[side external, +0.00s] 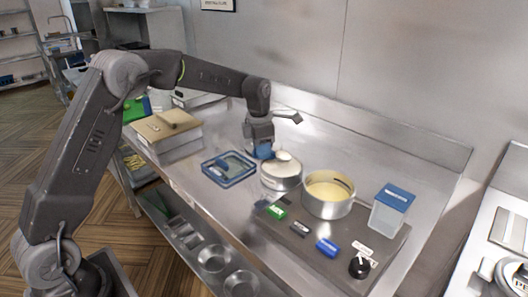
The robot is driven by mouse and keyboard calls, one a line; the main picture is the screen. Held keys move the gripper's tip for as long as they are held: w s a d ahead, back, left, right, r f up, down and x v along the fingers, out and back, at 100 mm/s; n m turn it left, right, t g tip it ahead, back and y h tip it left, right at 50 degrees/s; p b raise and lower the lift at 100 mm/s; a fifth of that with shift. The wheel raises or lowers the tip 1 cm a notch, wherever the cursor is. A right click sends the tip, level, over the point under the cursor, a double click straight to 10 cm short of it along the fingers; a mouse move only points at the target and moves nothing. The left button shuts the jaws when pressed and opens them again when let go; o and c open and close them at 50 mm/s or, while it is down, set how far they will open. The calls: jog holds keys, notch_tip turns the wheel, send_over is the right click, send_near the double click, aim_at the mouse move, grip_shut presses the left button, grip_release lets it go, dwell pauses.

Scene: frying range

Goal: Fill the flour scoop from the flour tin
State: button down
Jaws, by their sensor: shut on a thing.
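My gripper (263,147) points down over the left rim of the flour tin. It is shut on the flour scoop (283,155), whose blue part shows at the jaws. A pale rounded part of the scoop, or flour in it, shows just right of the jaws, at the tin's mouth. The flour tin (281,181) is a round metal tin with white flour at the top, standing on the steel counter. I cannot tell how deep the scoop sits or how much flour it holds.
A metal pan (328,208) with yellowish contents stands close right of the tin. A blue tray (211,176) lies to the left. A dark board (306,254) with small green, blue and black items is in front. A blue-lidded clear container (388,217) stands right.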

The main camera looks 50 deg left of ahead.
jog(key=shift+s+a+r+t+h, duration=0.2)
jog(key=shift+s+r+t+h, duration=0.1)
jog(key=shift+r+t, duration=0.25)
jog(key=shift+s+a+r+t+h, duration=0.2)
jog(key=shift+s+r+t+h, duration=0.15)
jog(key=shift+t, duration=0.2)
jog(key=shift+r, duration=0.1)
